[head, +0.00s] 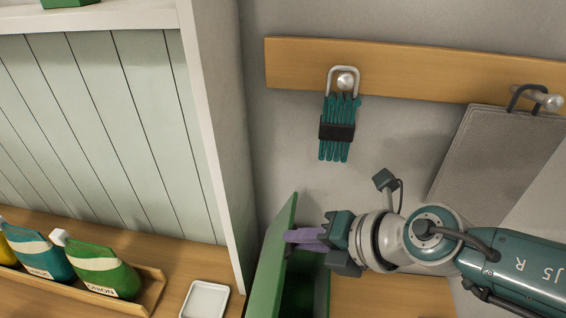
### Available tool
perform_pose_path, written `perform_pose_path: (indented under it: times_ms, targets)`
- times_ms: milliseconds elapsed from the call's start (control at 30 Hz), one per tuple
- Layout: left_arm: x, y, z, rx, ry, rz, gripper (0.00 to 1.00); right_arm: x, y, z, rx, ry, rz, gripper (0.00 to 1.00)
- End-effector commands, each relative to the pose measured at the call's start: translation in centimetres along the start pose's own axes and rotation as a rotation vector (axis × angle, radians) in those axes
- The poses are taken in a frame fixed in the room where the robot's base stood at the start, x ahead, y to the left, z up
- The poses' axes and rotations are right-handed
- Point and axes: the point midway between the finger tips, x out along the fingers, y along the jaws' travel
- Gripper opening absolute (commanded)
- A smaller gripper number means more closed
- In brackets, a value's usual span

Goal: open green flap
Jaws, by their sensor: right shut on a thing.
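The green flap (267,262) stands steeply tilted at the left side of a green box (321,291) at the bottom middle of the head view. The box's dark inside shows beside the flap, and its lower part is cut off by the picture edge. My right gripper (292,237), with purple fingers, comes in from the right and is shut on the flap near its upper part. The exact contact is small and partly hidden by the fingers. My left gripper is not in view.
A white shelf post (217,150) rises close left of the flap. A small white dish (205,300) and a wooden tray (150,290) with several pouches lie left. A teal brush-like item (338,148) and a grey mat (490,160) hang above on a wooden rail (420,78).

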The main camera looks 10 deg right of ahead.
Motion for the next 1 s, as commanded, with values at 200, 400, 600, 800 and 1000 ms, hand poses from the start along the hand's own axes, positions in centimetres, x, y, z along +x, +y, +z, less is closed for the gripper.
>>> perform_pose_path:
  times_ms: [200,400,600,800,1000]
  targets:
    - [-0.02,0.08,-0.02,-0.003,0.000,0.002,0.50,-0.01,0.20,0.13,0.001,-0.003,0.004,0.00]
    - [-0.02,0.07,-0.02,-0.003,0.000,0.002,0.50,-0.01,0.22,0.14,0.001,-0.003,0.004,0.00]
    - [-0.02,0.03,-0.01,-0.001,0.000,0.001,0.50,-0.01,0.23,0.14,0.001,-0.003,0.005,0.18]
    - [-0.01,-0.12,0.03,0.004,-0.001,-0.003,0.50,-0.01,0.14,0.08,0.000,-0.002,0.003,0.40]
    - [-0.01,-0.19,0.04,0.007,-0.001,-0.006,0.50,-0.01,0.07,0.04,0.000,-0.001,0.001,0.40]
